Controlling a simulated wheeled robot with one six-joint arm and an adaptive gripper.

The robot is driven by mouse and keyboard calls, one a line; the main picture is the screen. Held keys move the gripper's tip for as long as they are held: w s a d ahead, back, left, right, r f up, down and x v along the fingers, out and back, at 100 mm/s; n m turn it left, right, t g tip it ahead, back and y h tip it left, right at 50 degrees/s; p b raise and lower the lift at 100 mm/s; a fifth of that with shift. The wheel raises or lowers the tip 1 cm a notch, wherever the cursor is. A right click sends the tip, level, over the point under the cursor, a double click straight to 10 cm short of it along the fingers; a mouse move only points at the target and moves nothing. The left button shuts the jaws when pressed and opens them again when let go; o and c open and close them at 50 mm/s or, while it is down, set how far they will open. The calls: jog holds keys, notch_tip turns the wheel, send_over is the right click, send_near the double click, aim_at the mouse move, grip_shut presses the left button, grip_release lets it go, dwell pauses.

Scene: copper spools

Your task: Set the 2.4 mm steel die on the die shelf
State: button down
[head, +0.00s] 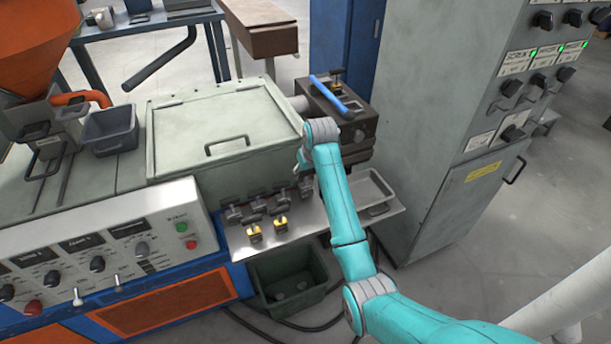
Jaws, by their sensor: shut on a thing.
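A bright metal shelf (238,241), apparently the die shelf, runs along the front of the machine below the grey-green cover. Several dark grey metal pieces stand in a row along its back, one of them a dark piece (232,214) at the left. Two small yellow-and-dark pieces, one at the left (254,234) and one at the right (281,225), stand nearer its front edge. I cannot read any size marks, so I cannot tell which piece is the 2.4 mm steel die. My teal arm reaches over the shelf's right part.
The grey-green cover (222,135) with a handle stands behind the shelf. A dark block with a blue-handled tool (328,92) is at its right. A shallow metal tray (372,192) is right of my arm. A dark green bin (288,280) sits below. A grey cabinet (425,130) bounds the right.

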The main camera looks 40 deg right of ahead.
jog(key=shift+f, duration=0.75)
jog(key=c, duration=0.6)
grip_release()
jog(key=shift+f, duration=0.15)
jog(key=v, duration=1.2)
